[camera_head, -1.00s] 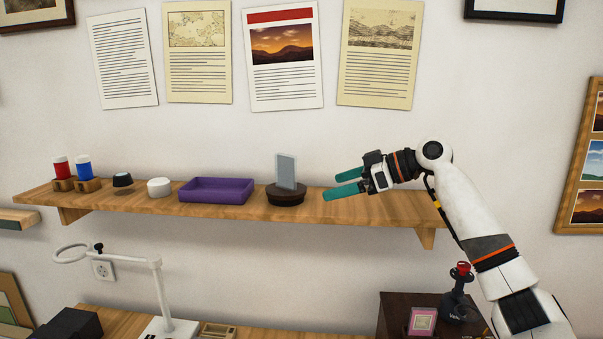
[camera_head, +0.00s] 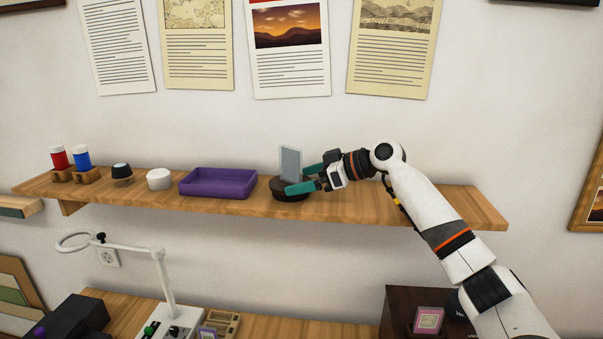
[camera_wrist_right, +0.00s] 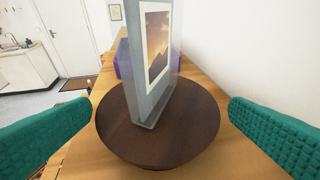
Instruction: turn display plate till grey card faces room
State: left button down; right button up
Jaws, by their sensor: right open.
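The display plate is a dark brown round base (camera_head: 291,193) on the wooden wall shelf. A clear upright holder with a grey card (camera_head: 291,163) stands on it, and its grey side shows in the head view. In the right wrist view the holder shows a sunset picture card (camera_wrist_right: 157,45) on its other side, the one nearer the wall, above the round base (camera_wrist_right: 190,125). My right gripper (camera_head: 306,179) is open, its teal fingers on either side of the base. In the wrist view the fingers (camera_wrist_right: 160,135) look apart from the base. My left gripper is not in view.
A purple tray (camera_head: 218,194) lies on the shelf left of the plate. Further left are a white round piece (camera_head: 159,179), a dark-topped knob (camera_head: 122,171), and red and blue bottles (camera_head: 82,157). The shelf (camera_head: 420,208) is clear to the right.

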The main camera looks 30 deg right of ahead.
jog(key=shift+w+a+f, duration=0.2)
jog(key=shift+w+a, duration=0.15)
jog(key=shift+a, duration=0.1)
jog(key=c, duration=0.6)
jog(key=shift+c, duration=0.2)
